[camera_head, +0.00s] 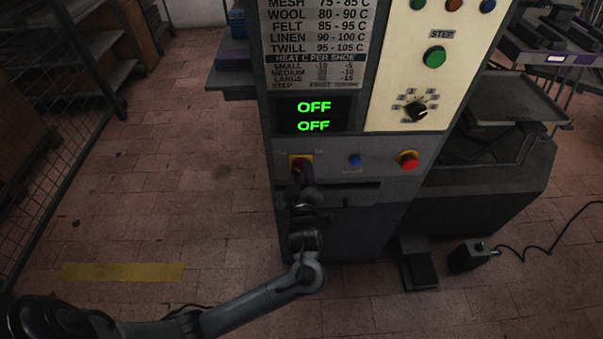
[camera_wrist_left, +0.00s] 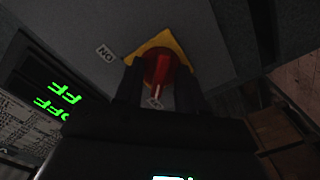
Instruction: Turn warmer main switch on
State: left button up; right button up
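The warmer main switch (camera_head: 300,159) is a red rotary knob on a yellow plate, at the left of the lower panel of the grey cabinet. My left gripper (camera_head: 303,175) is at the switch and hides part of it. In the left wrist view the red knob (camera_wrist_left: 158,68) sits between the two dark fingers (camera_wrist_left: 159,90), which lie close against its sides. An ON label (camera_wrist_left: 107,52) shows beside the yellow plate. The display (camera_head: 314,116) reads OFF on two green lines. My right gripper is not in view.
A blue button (camera_head: 355,160) and a red button on a yellow base (camera_head: 408,160) are right of the switch. Above are a dial (camera_head: 416,110) and a green STEP button (camera_head: 434,57). A foot pedal (camera_head: 419,270) stands on the floor. The floor at left is mostly clear.

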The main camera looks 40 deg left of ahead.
pick_arm(q)
grip_shut()
